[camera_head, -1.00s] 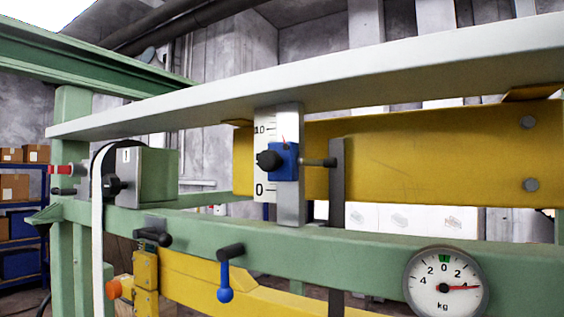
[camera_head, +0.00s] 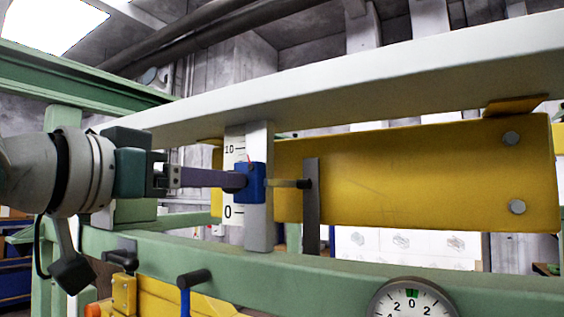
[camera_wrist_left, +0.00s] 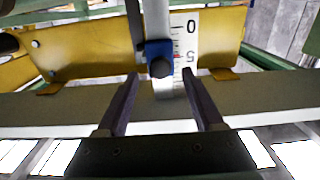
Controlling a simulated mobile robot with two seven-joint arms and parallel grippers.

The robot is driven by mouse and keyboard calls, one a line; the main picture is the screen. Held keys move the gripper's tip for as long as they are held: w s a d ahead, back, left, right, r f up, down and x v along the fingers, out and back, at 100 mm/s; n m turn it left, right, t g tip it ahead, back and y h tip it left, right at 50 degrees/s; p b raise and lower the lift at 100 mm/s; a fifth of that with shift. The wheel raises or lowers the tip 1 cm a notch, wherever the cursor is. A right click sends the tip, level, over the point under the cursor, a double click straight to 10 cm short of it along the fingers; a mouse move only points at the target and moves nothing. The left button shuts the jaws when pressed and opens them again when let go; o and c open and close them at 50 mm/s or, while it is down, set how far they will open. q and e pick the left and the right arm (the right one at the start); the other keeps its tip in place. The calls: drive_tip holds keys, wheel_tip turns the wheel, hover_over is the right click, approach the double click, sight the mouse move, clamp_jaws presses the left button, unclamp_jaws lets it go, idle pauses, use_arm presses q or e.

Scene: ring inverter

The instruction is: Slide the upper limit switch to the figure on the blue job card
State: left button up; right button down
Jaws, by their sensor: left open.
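The limit switch is a blue block (camera_head: 252,183) on an upright grey bar (camera_head: 259,235), beside a white scale (camera_head: 233,213) marked 0 at the bottom and 10 above. The block sits between these figures. In the left wrist view the scale appears upside down, with the blue block (camera_wrist_left: 152,49) near the 5 and its black knob (camera_wrist_left: 160,67) facing me. My left gripper (camera_wrist_left: 160,78) is open. Its fingers lie on either side of the knob's line in that view; contact cannot be told. In the head view the fingers (camera_head: 232,180) reach the knob and partly hide it. I see no blue job card.
A pale beam (camera_head: 370,88) runs above the switch and a green rail (camera_head: 330,268) below. A dark upright bar (camera_head: 311,210) stands just right of the block, before a yellow beam (camera_head: 430,175). A kg dial (camera_head: 412,300) is at the lower right.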

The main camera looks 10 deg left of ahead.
use_arm(q)
drive_tip(key=p+x, duration=0.2)
drive_tip(key=x, duration=0.2)
drive_tip(key=shift+w, duration=0.25)
clamp_jaws()
idle(0.4)
